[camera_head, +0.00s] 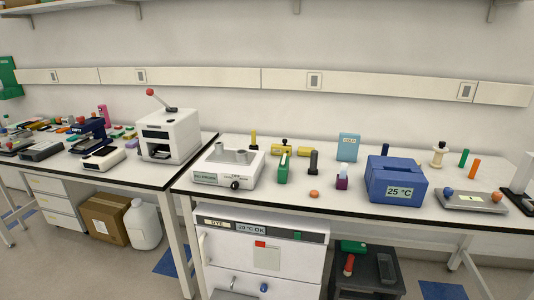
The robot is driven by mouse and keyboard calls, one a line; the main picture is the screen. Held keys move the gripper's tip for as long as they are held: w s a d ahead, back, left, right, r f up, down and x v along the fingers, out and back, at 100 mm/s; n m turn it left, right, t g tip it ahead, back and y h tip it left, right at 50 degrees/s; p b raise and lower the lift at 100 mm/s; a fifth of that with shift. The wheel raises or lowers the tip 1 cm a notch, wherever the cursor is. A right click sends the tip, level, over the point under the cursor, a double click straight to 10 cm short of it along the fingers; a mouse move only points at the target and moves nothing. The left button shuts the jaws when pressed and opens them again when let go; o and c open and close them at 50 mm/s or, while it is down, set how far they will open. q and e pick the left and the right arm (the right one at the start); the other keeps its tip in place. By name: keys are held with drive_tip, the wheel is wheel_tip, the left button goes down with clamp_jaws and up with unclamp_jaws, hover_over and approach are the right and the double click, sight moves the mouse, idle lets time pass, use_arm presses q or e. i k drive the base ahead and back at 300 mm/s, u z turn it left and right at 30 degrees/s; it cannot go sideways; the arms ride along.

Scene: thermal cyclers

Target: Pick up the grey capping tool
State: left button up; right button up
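No plainly grey hand tool stands out, and the objects are too small to name the capping tool for certain. A dark grey upright tool (314,162) stands on the right bench (290,202), between a green upright tool (283,168) and a blue box (347,147). Its shape could fit a capping tool. Neither of my grippers is in the head view, and nothing is held in sight.
A white vortex-like device (228,168) stands left of the tools, and a blue 25 °C block (396,180) stands right. An orange disc (314,194) lies near the front edge. A white press (168,135) stands on the left bench. Floor in front is partly clear.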

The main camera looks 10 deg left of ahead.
sight(313, 170)
drive_tip(key=u, duration=0.45)
drive_tip(key=i, duration=1.65)
drive_tip(key=z, duration=0.6)
